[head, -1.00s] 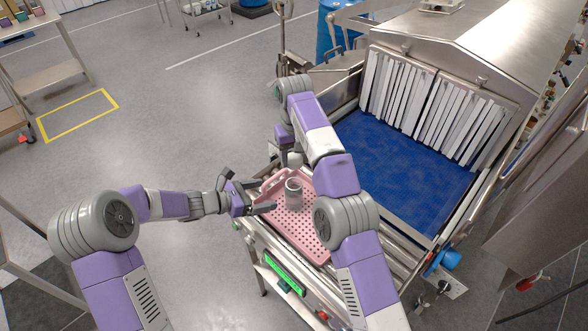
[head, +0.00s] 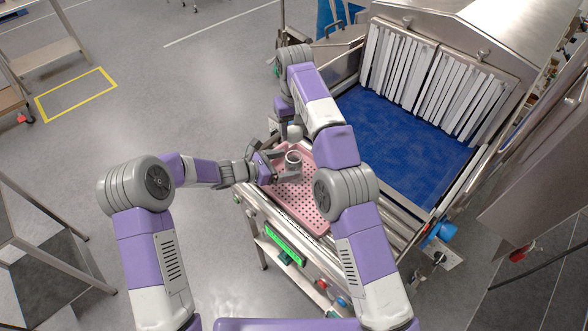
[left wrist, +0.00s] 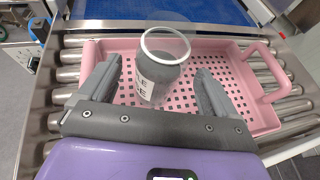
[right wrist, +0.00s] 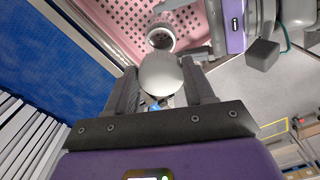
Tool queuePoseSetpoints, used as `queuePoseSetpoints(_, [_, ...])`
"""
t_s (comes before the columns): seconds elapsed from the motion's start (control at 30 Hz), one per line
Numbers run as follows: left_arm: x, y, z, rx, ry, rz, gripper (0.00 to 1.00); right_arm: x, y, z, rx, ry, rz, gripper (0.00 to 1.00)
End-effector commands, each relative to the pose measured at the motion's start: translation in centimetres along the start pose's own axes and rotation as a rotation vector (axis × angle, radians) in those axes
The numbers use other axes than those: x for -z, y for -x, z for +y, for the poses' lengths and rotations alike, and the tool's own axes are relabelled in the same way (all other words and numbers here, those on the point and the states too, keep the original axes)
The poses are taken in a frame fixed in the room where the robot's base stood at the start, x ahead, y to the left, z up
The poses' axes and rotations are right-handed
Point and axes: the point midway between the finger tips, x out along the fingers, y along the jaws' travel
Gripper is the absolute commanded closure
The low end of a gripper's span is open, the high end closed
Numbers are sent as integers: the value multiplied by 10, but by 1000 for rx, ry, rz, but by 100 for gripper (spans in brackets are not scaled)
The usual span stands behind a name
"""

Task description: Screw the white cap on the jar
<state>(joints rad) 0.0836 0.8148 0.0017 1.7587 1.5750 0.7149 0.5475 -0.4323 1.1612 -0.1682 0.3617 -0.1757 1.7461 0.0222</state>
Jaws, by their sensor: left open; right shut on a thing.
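The jar (head: 292,166) stands upright and open-topped in a pink perforated tray (head: 309,209). In the left wrist view the jar (left wrist: 160,68) shows a white rim and a lettered label. My left gripper (head: 277,168) is open, with a finger on either side of the jar; contact cannot be told. In the right wrist view, my right gripper (right wrist: 162,95) is shut on the white cap (right wrist: 160,74), which appears round and smooth. The jar's open mouth (right wrist: 160,39) shows just beyond the cap. In the head view my right gripper is mostly hidden behind its own arm.
The tray rests on a roller conveyor (left wrist: 70,75) and has a raised pink handle (left wrist: 270,75). A blue belt (head: 405,150) leads to white strip curtains (head: 398,68) at the tunnel mouth. Open floor lies to the left.

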Motion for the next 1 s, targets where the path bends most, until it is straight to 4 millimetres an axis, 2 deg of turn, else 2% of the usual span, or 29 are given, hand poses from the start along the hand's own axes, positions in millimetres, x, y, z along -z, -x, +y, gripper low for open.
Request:
queuePoseSetpoints(0.1, [0, -19, -1, 3, 0, 0, 9, 0, 0, 0, 0, 0, 0, 75])
queuePoseSetpoints(0.23, [0, -31, 0, 1, 0, 0, 9, 0, 0, 0, 0, 0, 0, 75])
queuePoseSetpoints(0.67, [0, -38, 0, 0, 0, 0, 10, 0, 0, 0, 0, 0, 0, 75])
queuePoseSetpoints(1.0, [0, -37, 0, 0, 0, 0, 62, 0, 0, 0, 0, 0, 0, 75])
